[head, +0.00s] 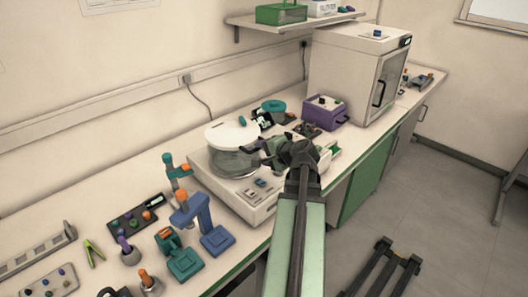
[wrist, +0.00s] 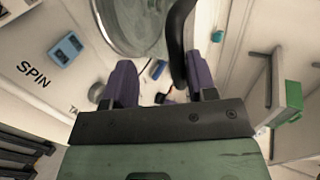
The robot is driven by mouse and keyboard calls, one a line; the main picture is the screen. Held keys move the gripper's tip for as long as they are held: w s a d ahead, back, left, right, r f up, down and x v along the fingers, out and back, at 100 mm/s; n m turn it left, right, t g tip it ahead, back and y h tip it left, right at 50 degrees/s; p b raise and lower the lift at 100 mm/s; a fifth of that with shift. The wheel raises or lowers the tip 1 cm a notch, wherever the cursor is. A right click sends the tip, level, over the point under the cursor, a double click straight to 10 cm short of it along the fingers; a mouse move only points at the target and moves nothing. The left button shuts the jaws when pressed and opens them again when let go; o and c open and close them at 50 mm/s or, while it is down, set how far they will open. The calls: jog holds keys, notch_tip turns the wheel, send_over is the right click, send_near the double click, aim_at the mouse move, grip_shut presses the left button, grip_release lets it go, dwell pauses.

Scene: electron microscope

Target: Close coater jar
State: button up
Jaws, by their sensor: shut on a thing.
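The coater jar is a clear glass cylinder (head: 235,163) with a white round top (head: 231,133), on the left part of the pale coater base (head: 262,206). Its glass rim also shows at the top of the wrist view (wrist: 128,28). I cannot tell whether the jar sits flat on the base. My gripper (head: 266,150) is at the jar's right side. In the wrist view its purple fingers (wrist: 161,82) stand apart, with a black curved handle (wrist: 181,42) reaching down between them, close to the right finger. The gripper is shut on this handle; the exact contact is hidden.
A purple box (head: 325,113) and a large white cabinet (head: 355,75) stand behind to the right. A blue stand (head: 190,210) and teal tools are at the front left.

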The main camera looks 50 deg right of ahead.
jog(key=p+v, duration=0.5)
jog(key=v, duration=0.6)
jog(key=shift+w, duration=0.15)
